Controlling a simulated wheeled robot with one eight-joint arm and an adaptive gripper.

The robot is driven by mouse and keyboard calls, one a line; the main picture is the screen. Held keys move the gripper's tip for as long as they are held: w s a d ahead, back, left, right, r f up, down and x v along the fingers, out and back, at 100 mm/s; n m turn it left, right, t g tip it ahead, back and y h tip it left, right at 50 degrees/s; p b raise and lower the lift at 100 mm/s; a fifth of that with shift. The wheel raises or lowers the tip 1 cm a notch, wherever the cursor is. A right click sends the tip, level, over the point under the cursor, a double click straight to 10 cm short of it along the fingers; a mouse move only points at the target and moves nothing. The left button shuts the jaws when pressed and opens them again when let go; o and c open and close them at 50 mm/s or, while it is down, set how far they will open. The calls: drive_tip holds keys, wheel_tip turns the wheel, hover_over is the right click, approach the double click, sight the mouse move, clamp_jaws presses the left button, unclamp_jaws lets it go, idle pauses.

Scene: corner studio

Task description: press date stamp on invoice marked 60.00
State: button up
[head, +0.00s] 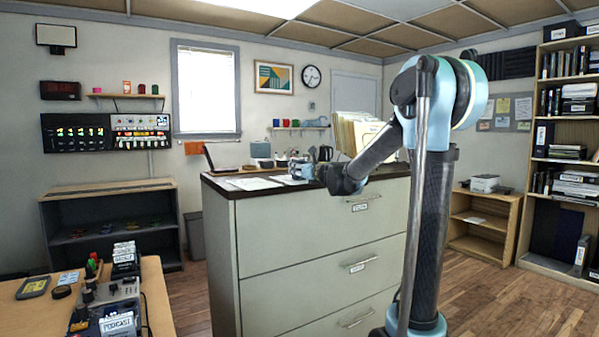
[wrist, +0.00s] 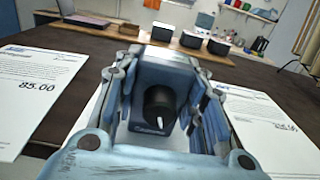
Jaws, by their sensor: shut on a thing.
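My gripper (wrist: 165,88) is shut on the date stamp (wrist: 168,72), a dark block with a round black knob, above the cabinet top. In the head view my gripper (head: 303,170) is small at the far end of my arm. An invoice marked 85.00 (wrist: 38,95) lies to the left in the wrist view. Another invoice (wrist: 262,120) lies to the right; its number is too blurred to read. A white sheet (wrist: 88,118) lies under my gripper, mostly hidden, with its amount out of sight. I cannot tell whether the stamp touches it.
The papers lie on the dark top of a grey drawer cabinet (head: 300,235). A laptop (wrist: 85,19) and several dark boxes (wrist: 190,39) stand toward its back. File folders (head: 352,133) stand at its back right. A wooden desk (head: 155,300) with equipment stands at lower left.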

drive_tip(key=shift+r, duration=3.75)
